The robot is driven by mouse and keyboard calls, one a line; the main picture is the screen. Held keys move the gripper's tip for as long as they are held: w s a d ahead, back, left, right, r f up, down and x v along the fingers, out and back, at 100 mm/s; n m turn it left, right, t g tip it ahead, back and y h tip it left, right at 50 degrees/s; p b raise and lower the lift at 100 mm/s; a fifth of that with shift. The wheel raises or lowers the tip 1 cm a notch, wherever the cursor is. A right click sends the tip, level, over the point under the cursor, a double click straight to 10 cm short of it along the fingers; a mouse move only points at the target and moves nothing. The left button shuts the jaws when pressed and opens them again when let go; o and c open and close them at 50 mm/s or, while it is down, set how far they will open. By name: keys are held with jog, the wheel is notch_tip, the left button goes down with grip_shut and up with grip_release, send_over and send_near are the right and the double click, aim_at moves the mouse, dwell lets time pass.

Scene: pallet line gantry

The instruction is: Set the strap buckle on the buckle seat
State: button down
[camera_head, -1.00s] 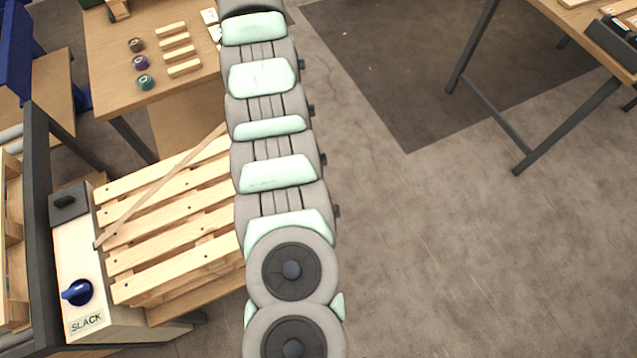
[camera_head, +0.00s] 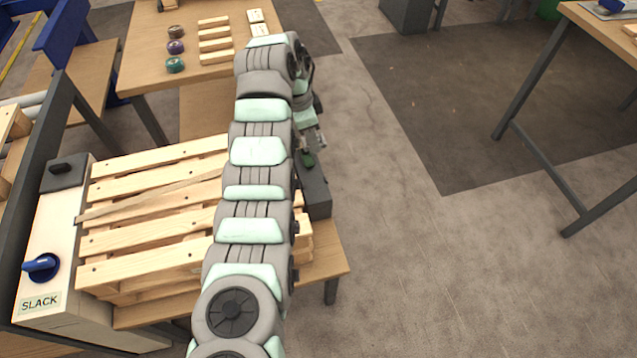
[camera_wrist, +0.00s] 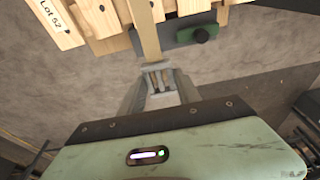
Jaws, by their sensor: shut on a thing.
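In the wrist view, my gripper (camera_wrist: 157,78) is shut on the metal strap buckle (camera_wrist: 156,68), which is largely hidden between the fingers. The tan strap (camera_wrist: 146,32) runs from the pallet to it. A dark grey block, apparently the buckle seat (camera_wrist: 176,41), with a green knob (camera_wrist: 201,36), is at the pallet's edge, just beyond the fingertips. The buckle looks apart from it. In the head view, my gripper (camera_head: 314,138) is above the dark block (camera_head: 315,190) at the pallet's right side. The strap (camera_head: 160,198) lies across the pallet's slats.
The wooden pallet (camera_head: 150,272) sits on a table beside a box with a blue knob (camera_head: 41,266) and a SLACK label. A back table (camera_head: 150,77) holds wood blocks and several coloured rolls. Another table stands far right. Floor to the right is clear.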

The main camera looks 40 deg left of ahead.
jog(key=b, duration=0.4)
send_over(315, 184)
jog(key=f, duration=1.3)
jog(key=shift+s+a+f, duration=0.1)
jog(key=shift+s+a, duration=0.15)
jog(key=shift+s, duration=0.05)
jog(key=shift+s+a+b+x, duration=0.15)
jog(key=shift+b+x, duration=0.25)
jog(key=shift+x, duration=0.55)
jog(key=shift+s+a+b+x, duration=0.1)
jog(key=shift+s+b+x, duration=0.2)
jog(key=shift+x, duration=0.65)
jog(key=shift+w+f, duration=0.15)
jog(key=shift+f+b, duration=0.55)
jog(key=shift+b, duration=0.1)
jog(key=c, duration=0.9)
grip_release()
jog(key=shift+o, duration=0.2)
jog(key=p+v, duration=0.6)
jog(key=v, duration=0.7)
jog(key=shift+d+r, duration=0.15)
